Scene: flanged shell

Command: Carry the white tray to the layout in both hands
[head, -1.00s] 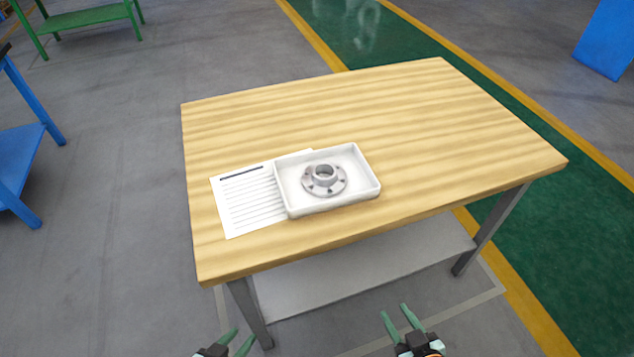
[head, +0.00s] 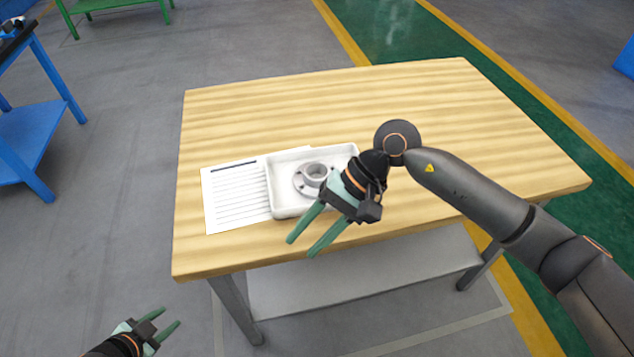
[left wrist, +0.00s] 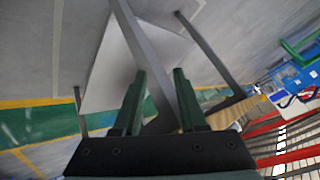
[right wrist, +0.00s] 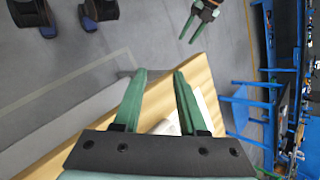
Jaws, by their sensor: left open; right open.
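The white tray (head: 287,208) lies on the wooden table near its front edge, with a grey flanged part (head: 311,178) inside it. The tray's right side is partly hidden by my right gripper. My right gripper (head: 304,244) is open and empty, above the table's front edge at the tray's front right, its fingers pointing to the lower left. My left gripper (head: 171,322) is open and empty, low in front of the table's left part, clear of the tray. No spot named as the layout can be made out.
A printed sheet (head: 233,198) lies left of the tray, partly under or against it. The wooden table (head: 330,103) is bare behind and to the right. A blue workbench (head: 38,110) stands at the left. A lower shelf (head: 360,275) shows under the table.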

